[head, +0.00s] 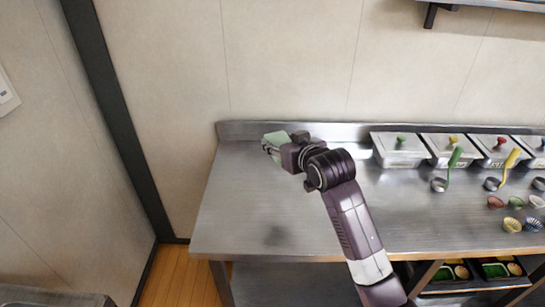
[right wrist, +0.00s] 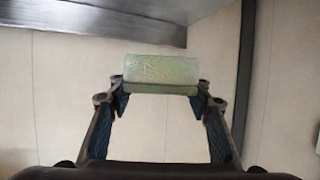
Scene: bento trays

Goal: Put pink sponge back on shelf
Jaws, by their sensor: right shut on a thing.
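A pale green sponge (head: 276,141) is held by my right gripper (head: 270,149) above the back left part of the steel table. In the right wrist view the sponge (right wrist: 160,70) spans the gap between the two fingertips, and the fingers (right wrist: 161,96) are shut on its ends. It looks green, and no pink sponge shows in either view. A shelf (head: 490,3) on the wall is only partly in view at the top right, with a dark bracket below it. My left gripper is not in view.
The steel table (head: 235,215) is clear at its left. Lidded containers (head: 400,155) line its back right. Ladles with a green handle (head: 455,158) and a yellow handle (head: 512,160), and several small cups (head: 512,225), sit at the right. Bento trays (head: 495,269) lie below.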

